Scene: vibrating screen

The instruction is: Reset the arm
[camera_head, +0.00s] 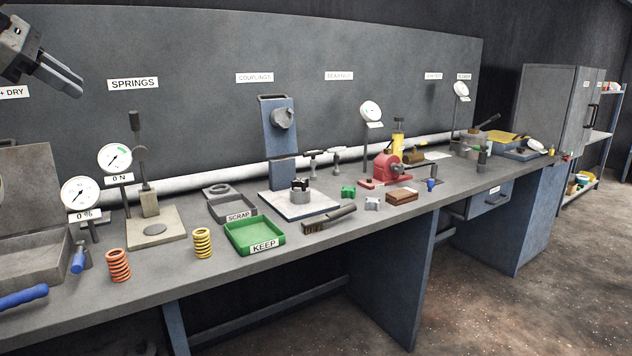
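My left gripper (68,78) hangs in the air at the upper left corner, in front of the back panel and above the bench. Its fingers point right and down and look close together, and I see nothing held in them. From this angle I cannot tell whether they are fully shut. My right gripper and arm are not in view. Below the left gripper, the bench (300,262) holds a dial gauge (115,157) marked 0 N and another (80,192) marked 0 %. The gripper is apart from all of these.
An orange spring (118,265) and a yellow spring (202,243) stand near the bench's front edge. A green KEEP tray (268,247) lies beside the grey SCRAP tray (222,208). The air above the bench is mostly clear.

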